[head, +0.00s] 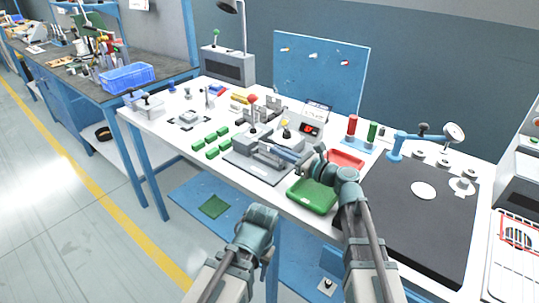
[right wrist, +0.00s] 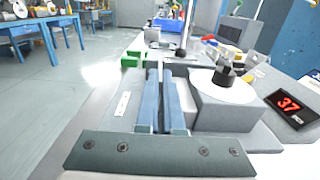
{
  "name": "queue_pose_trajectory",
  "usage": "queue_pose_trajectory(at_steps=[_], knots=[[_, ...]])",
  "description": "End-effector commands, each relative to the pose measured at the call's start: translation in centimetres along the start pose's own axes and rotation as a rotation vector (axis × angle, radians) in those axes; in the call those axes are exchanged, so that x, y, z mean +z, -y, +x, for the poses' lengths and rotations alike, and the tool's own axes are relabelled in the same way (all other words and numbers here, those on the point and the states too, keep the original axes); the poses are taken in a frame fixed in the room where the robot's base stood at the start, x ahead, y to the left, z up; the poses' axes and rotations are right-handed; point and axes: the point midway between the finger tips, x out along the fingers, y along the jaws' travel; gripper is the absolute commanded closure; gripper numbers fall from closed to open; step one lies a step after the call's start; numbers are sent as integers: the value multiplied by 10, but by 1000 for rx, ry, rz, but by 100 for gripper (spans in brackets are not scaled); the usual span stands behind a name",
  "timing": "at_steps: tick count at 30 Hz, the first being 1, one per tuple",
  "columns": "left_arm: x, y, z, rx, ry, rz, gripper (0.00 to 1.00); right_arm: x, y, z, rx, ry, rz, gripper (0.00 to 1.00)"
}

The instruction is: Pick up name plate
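A small white plate with dark marks (right wrist: 122,104), which looks like the name plate, lies flat on the grey fixture base (head: 240,167). In the right wrist view it is just left of my right gripper's fingers, apart from them. My right gripper (head: 272,152) reaches leftward over the fixture, its blue fingers (right wrist: 161,95) close together with a narrow gap. I see nothing clearly held, but whether the fingers are fully shut is unclear. My left gripper (head: 262,238) hangs in front of the bench edge, its fingertips hidden.
A grey block with a black knob (right wrist: 225,75) stands right of the right fingers, beside a red-digit display (right wrist: 289,105). Green blocks (head: 212,152) lie left of the fixture. A green tray (head: 312,197) and red tray (head: 346,158) sit to the right, near a black mat (head: 425,225).

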Motion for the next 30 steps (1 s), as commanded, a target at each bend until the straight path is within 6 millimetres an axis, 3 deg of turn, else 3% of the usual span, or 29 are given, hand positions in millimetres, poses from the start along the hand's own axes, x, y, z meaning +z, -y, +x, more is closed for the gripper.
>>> queue_pose_trajectory(at_steps=[20,30], knots=[[0,0,-1,0,0,0,50,1,0,0,0,0,0,100],[2,3,-28,0,0,0,50,28,0,0,0,0,0,100]])
